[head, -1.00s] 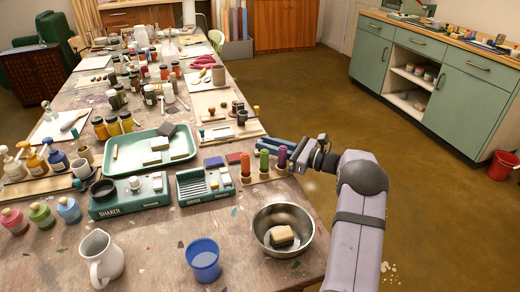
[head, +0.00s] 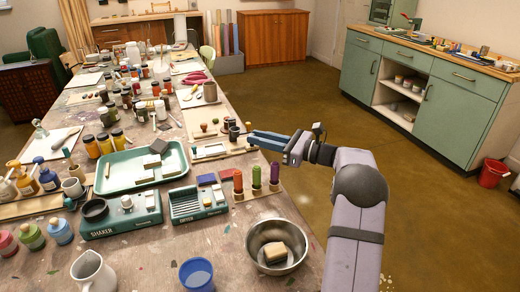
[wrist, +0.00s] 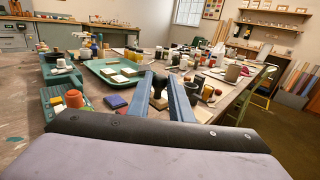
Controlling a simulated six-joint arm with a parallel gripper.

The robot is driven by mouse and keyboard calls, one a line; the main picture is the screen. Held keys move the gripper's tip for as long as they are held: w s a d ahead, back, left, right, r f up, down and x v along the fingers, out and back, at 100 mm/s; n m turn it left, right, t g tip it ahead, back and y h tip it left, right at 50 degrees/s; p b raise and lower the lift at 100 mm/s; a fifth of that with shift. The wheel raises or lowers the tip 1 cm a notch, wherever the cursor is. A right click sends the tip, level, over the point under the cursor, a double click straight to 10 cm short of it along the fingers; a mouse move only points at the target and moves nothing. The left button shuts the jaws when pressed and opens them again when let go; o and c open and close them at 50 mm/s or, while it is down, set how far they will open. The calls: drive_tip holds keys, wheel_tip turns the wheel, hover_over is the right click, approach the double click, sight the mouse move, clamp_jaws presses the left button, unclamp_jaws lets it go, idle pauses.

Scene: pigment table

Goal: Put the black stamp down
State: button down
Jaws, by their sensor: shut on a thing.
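My gripper (head: 252,138) reaches in from the right at the table's right edge, with its blue fingers pointing left beside the pale wooden board (head: 208,152). In the wrist view the fingers (wrist: 160,78) are closed in on a dark thing, the black stamp (wrist: 160,101), which shows between them. In the head view the stamp is hidden or too small to make out at the fingers. A dark cup-like piece (head: 234,134) stands just left of the fingertips. I cannot tell whether the stamp touches the board.
A wooden rack (head: 248,195) with red, green and purple pieces stands nearer me. The green tray (head: 108,184) with blocks lies to the left. A metal bowl (head: 252,262) is at the front. Small knobbed pieces and jars crowd the table beyond the gripper.

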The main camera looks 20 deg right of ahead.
drive_tip(key=shift+r, duration=0.85)
